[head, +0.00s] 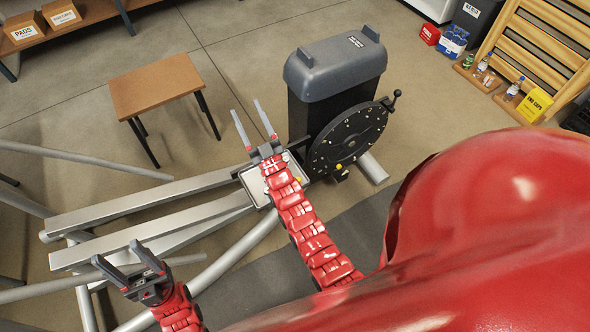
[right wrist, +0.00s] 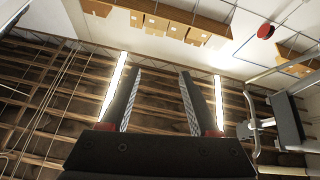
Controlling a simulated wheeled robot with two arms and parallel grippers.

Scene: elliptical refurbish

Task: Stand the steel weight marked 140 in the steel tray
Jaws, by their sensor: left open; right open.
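I cannot make out the steel weight marked 140 in either view. A shallow, pale tray with a dark rim (head: 256,190), which looks like the steel tray, lies beside the dark housing, partly covered by my right arm. My right gripper (head: 248,108) is open and empty, with its fingers above and beyond the tray in the head view. In the right wrist view its open fingers (right wrist: 160,75) point towards the ceiling with nothing between them. My left gripper (head: 119,252) is open and empty at the lower left, over the metal rails.
A dark grey housing (head: 335,70) with a black crank disc (head: 350,138) stands right of the tray. Silver rails (head: 150,205) run left. A small wooden table (head: 155,85) stands behind. A yellow box (head: 535,104) and bottles sit far right. My red body blocks the lower right.

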